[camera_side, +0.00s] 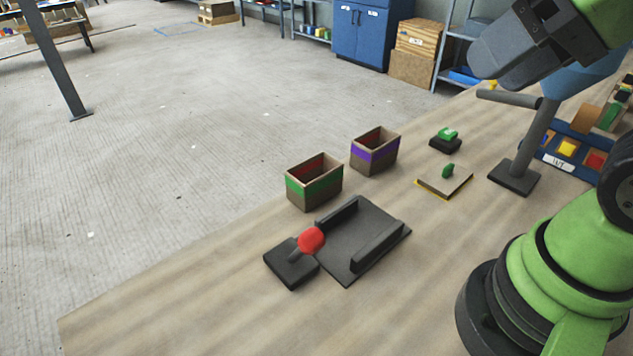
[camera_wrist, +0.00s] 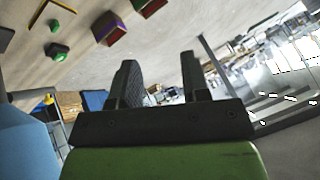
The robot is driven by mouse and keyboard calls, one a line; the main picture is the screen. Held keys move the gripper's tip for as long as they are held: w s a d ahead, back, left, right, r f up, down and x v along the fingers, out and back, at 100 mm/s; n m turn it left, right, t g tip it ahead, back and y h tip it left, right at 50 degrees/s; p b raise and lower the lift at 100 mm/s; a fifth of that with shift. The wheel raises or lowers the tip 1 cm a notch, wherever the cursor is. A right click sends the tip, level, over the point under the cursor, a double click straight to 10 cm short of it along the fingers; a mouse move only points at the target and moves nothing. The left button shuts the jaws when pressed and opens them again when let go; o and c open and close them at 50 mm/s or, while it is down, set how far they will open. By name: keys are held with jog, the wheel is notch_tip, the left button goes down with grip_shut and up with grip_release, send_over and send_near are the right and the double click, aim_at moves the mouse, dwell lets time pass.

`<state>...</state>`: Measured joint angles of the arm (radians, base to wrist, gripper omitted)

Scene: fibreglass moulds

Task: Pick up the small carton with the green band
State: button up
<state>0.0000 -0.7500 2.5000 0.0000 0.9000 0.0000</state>
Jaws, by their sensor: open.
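The small carton with the green band (camera_side: 314,184) is an open-topped brown box standing upright on the table in the side view, with a reddish inside. In the wrist view a carton (camera_wrist: 148,6) cut by the top edge shows a bit of green and seems to be the same one. My gripper (camera_wrist: 157,76) is open and empty in the wrist view, its two dark fingers apart. It is well away from the carton, high at the upper right of the side view, where its fingers are hard to make out.
A similar carton with a purple band (camera_side: 375,154) stands just behind and right. In front are a dark tray with two rails (camera_side: 352,268) and a dark block with a red knob (camera_side: 311,240). A green-knobbed plate (camera_side: 437,186) and a post on a base (camera_side: 515,178) stand to the right.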

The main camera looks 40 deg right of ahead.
jog(key=shift+o, duration=0.2)
jog(key=o, duration=0.9)
